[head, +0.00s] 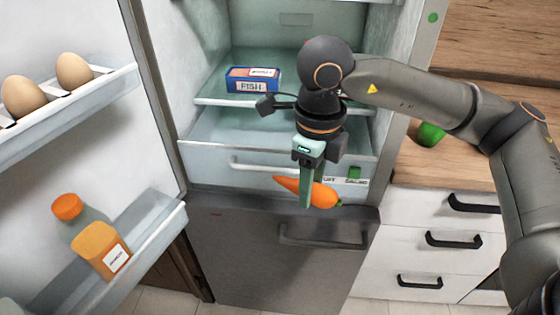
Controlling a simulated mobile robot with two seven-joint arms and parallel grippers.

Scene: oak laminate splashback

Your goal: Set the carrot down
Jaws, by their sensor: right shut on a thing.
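The orange carrot (323,195) is in the jaws of my right gripper (308,198). It lies roughly level, its thin tip to the left and its thick end to the right. The gripper points down and is shut on the carrot's middle, hiding a strip of it. Carrot and gripper appear in front of the fridge's clear drawer (205,158); how far apart they are from it I cannot tell. My left gripper is not in view.
The open fridge has a blue fish box (253,79) on its shelf (212,99). A green item (431,134) stands on the wooden counter (465,158) at right, which has free room.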

